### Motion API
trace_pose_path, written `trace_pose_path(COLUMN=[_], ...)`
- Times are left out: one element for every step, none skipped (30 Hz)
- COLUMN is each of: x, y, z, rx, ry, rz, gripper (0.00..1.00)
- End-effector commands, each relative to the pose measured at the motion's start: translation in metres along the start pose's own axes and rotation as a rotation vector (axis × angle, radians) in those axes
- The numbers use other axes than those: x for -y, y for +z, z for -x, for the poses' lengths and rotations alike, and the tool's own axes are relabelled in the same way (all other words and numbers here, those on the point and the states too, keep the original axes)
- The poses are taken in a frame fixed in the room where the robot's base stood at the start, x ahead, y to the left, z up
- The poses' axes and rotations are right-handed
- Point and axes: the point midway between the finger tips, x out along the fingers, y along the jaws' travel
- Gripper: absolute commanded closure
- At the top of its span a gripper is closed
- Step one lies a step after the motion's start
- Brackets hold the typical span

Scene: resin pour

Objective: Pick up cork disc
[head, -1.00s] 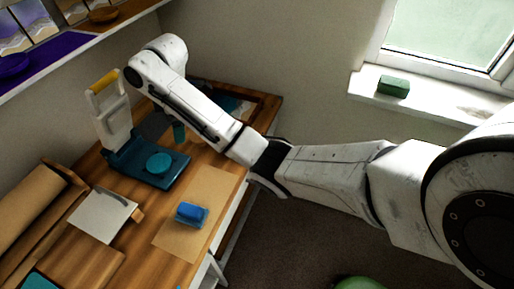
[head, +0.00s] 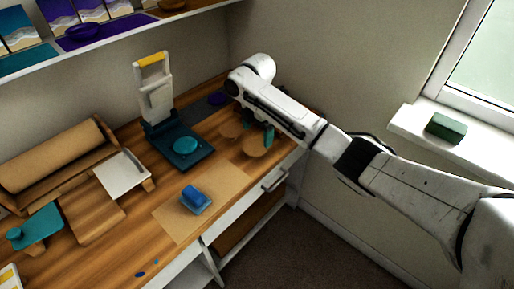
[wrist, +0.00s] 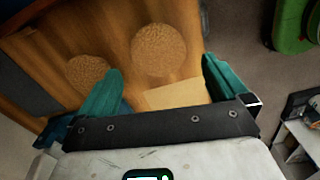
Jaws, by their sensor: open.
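Two round, speckled tan cork discs lie on the wooden bench. In the head view one cork disc (head: 256,146) is near the bench's front edge and the other cork disc (head: 231,129) is to its left and farther back. In the wrist view the first disc (wrist: 159,46) appears beyond the gap between the fingertips, and the second disc (wrist: 87,70) is partly hidden by the left finger. My gripper (wrist: 163,75) has teal fingers spread wide with nothing between them. In the head view a finger of my gripper (head: 268,134) shows beside the front disc, apparently above the bench.
A teal press (head: 190,153) with a yellow-topped handle stands left of the discs. A blue block (head: 195,199) sits on a tan sheet (head: 166,215) at the front. The wall is close behind.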

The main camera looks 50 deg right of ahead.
Motion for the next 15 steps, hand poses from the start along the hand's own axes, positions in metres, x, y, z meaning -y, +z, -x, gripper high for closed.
trace_pose_path(x=[0.0,0.0,0.0,-0.001,-0.001,-0.002,-0.002,-0.002,-0.002,-0.003,-0.002,-0.002,-0.002,-0.003,-0.003], y=[0.0,0.0,-0.001,-0.001,-0.002,-0.003,-0.003,-0.004,-0.004,-0.004,-0.004,-0.004,-0.004,-0.004,-0.004], z=[-0.003,-0.005,-0.009,-0.013,-0.017,-0.023,-0.028,-0.032,-0.038,-0.042,-0.045,-0.049,-0.051,-0.052,-0.053], rx=[0.0,0.0,0.0,0.0,0.001,0.001,0.001,0.002,0.001,0.001,0.001,0.001,0.001,0.001,0.001], ry=[-0.001,-0.002,-0.002,-0.002,-0.004,-0.003,-0.004,-0.003,-0.003,-0.002,-0.002,-0.002,-0.002,-0.001,-0.001], rz=[-0.001,-0.001,-0.001,-0.001,-0.001,-0.001,-0.001,-0.001,-0.001,-0.002,-0.002,-0.001,-0.001,-0.001,-0.001], gripper=[0.0,0.0,0.0,0.0,0.0,0.0,0.0,0.0,0.0,0.0,0.0,0.0,0.0,0.0,0.0])
